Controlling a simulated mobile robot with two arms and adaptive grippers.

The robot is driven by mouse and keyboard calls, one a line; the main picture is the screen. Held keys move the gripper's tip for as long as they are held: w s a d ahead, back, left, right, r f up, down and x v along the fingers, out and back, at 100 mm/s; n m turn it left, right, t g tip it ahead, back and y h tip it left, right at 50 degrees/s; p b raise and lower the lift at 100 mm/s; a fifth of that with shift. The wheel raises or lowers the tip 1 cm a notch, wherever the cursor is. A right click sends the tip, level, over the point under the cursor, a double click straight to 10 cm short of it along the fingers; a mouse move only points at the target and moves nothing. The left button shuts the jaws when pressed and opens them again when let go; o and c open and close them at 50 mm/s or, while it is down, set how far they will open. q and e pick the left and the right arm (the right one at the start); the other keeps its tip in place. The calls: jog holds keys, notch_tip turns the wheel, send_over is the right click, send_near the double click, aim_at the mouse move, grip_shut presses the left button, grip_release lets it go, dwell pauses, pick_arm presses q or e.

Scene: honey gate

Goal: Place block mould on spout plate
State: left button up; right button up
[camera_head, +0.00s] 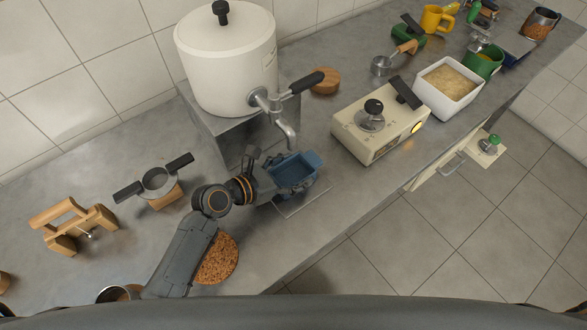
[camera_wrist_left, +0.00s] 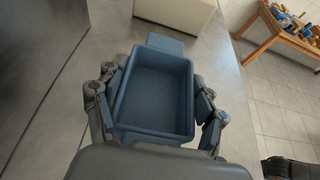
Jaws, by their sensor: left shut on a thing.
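The block mould (camera_head: 292,172) is a blue open rectangular tray with a tab at one end. It is empty inside in the left wrist view (camera_wrist_left: 156,98). My left gripper (camera_head: 272,178) is shut on the mould, with one finger on each side of it in the left wrist view (camera_wrist_left: 156,108). The spout plate (camera_head: 306,203) is a thin grey plate on the counter, partly hidden by the mould. The mould is over or on this plate, below the tap spout (camera_head: 290,138); I cannot tell whether it touches. My right gripper is not in view.
A white pot (camera_head: 228,65) with the tap stands on a grey stand behind the mould. A cream box with a knob (camera_head: 375,128) stands to the right. A cork mat (camera_head: 220,260) lies near my left arm. The counter's front edge is close to the plate.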

pick_arm(q)
jog(key=o, duration=1.2)
jog(key=shift+s+a+r, duration=0.15)
jog(key=shift+a, duration=0.05)
jog(key=v, duration=1.1)
jog(key=shift+s+a, duration=0.2)
